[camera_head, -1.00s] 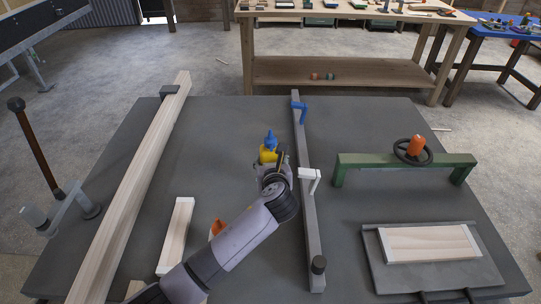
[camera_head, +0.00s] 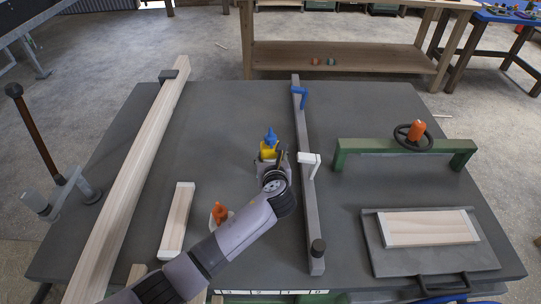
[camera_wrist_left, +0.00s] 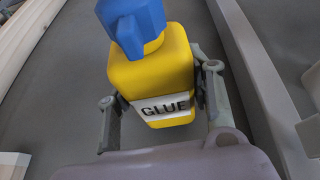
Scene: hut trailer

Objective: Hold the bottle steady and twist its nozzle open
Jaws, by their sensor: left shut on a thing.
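The yellow glue bottle (camera_head: 267,152) stands upright near the middle of the grey table, with its blue nozzle (camera_head: 270,136) on top. My left gripper (camera_head: 270,162) is shut on the bottle from the near side. In the left wrist view, its fingers (camera_wrist_left: 160,95) lie on both sides of the yellow body, which shows a white GLUE label, and the blue nozzle (camera_wrist_left: 133,22) stands clear of them. The nozzle's tip is cut by that view's top edge. My right gripper is not in view.
A long grey bar clamp (camera_head: 306,190) lies close right of the bottle. An orange-topped white object (camera_head: 219,213) stands beside my left arm. A small plank (camera_head: 176,220) and a long beam (camera_head: 130,180) are at left. A green frame (camera_head: 405,146) and a wooden board (camera_head: 428,228) are at right.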

